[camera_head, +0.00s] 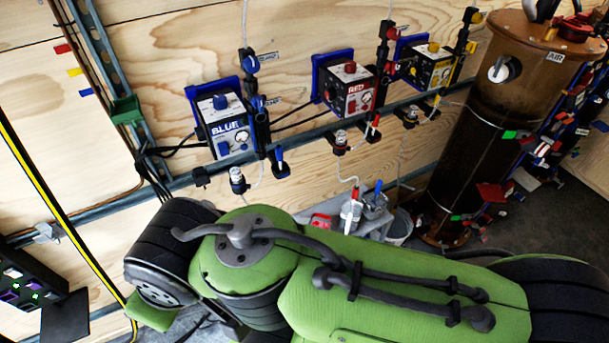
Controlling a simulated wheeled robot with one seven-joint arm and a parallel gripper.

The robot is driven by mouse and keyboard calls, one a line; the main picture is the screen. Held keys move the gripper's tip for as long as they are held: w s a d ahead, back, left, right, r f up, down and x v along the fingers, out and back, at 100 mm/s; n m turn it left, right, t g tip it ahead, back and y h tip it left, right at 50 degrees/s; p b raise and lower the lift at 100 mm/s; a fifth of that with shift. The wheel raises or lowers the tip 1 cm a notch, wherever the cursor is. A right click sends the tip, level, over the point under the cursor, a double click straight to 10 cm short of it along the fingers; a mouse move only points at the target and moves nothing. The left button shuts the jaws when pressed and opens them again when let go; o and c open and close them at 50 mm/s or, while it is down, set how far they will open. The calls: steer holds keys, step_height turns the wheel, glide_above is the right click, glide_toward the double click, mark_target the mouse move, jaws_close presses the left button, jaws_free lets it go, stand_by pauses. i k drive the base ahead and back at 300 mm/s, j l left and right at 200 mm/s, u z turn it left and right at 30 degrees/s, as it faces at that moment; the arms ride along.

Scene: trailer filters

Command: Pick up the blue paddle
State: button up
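A small blue paddle-like piece (279,162) hangs just below the wall rail, right of the blue pump box (222,127) marked BLUE. I cannot tell for sure which of these is the blue paddle. My green and black arm fills the lower middle and right, below and apart from both blue pieces. My gripper is not clearly seen in this view.
A red pump box (350,88) and a yellow one (430,68) line the plywood wall to the right. A tall brown cylinder (473,115) stands at the right with many coloured pieces beside it. A black rack (25,280) is at the lower left. Cables and tubes cross the wall.

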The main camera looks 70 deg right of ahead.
mark_target(379, 181)
steer(key=z, duration=3.3)
